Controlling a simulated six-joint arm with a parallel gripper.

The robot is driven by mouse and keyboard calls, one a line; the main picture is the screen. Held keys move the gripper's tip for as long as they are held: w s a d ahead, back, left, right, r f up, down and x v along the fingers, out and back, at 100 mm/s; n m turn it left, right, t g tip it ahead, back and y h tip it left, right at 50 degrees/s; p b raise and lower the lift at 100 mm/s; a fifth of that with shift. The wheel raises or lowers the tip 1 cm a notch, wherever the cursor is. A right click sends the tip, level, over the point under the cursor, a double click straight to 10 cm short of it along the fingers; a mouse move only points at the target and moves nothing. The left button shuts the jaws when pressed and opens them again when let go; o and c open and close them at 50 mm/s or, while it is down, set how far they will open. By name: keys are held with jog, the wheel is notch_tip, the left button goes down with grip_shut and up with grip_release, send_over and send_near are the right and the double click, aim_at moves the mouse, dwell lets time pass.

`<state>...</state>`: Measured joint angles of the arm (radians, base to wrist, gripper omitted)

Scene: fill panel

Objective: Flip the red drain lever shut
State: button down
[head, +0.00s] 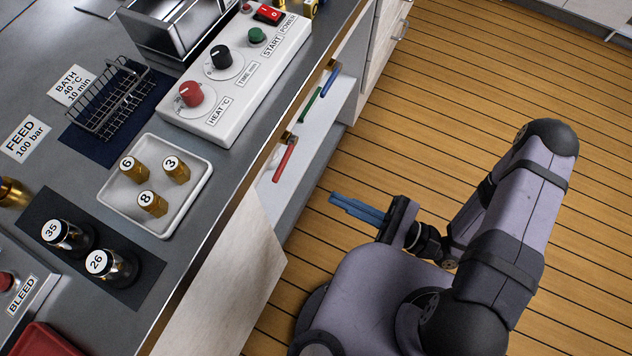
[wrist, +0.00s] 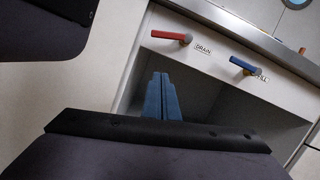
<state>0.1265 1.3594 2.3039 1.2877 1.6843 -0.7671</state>
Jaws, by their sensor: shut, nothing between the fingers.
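The red drain lever (head: 285,159) is on the white front panel below the counter edge. In the wrist view the lever (wrist: 168,36) lies roughly level, its handle reaching left from its pivot, with a DRAIN label (wrist: 203,49) to the right. My gripper (head: 333,203), with blue fingers, is shut and empty in front of the panel, apart from the lever. In the wrist view the fingers (wrist: 160,76) point up toward the panel, below the red handle.
A green lever (head: 311,104) and a blue lever (head: 330,83) are farther along the panel. The blue lever (wrist: 243,63) also shows in the wrist view. An open recess (wrist: 215,95) lies below the panel. A cabinet door (head: 235,275) stands nearby. The wooden floor (head: 440,100) is clear beyond my arm.

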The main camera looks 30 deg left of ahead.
jog(key=w+a+f+n+g+h+b, duration=0.1)
jog(key=a+f+n+g+b, duration=0.15)
jog(key=f+n+b, duration=0.85)
jog(key=a+f+m+g+h+b, duration=0.1)
jog(key=a+f+g+b, duration=0.3)
jog(key=b, duration=1.6)
jog(key=w+a+f+n+h+b, duration=0.15)
jog(key=f+n+b, duration=0.35)
jog(key=f+b, duration=0.7)
jog(key=d+r+m+y+b, duration=0.2)
jog(key=r+m+y+b, duration=0.2)
jog(key=r, duration=0.6)
jog(key=s+d+r+m+t+y+b, duration=0.1)
jog(key=r+m+y+b, duration=0.3)
jog(key=r, duration=0.7)
jog(key=shift+d+r+m+b, duration=0.25)
jog(key=shift+d+m+b, duration=0.75)
jog(key=shift+m, duration=0.6)
jog(key=shift+a+r, duration=0.15)
jog(key=shift+a, duration=0.05)
